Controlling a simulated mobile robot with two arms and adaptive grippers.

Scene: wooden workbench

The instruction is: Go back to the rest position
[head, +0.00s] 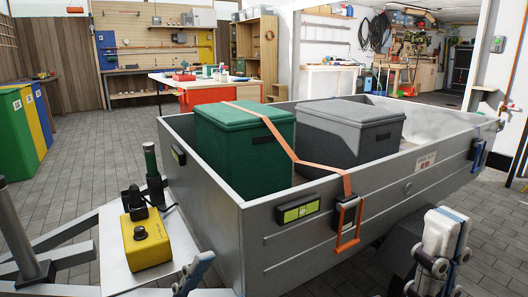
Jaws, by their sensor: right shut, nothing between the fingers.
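My right gripper (441,236) is at the bottom right, in front of the grey trailer's side wall. It is shut with nothing in it and touches no object that I can see. A small blue and white part at the bottom left of centre (196,270) looks like the tip of my left gripper. Most of it is cut off by the frame edge, and its finger opening cannot be made out.
The grey trailer (330,243) fills the middle and holds a green box (245,150) and a grey box (345,135). An orange strap (285,140) crosses the green box to a buckle. A yellow control box (147,240) sits on the drawbar. Coloured bins (20,130) stand left.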

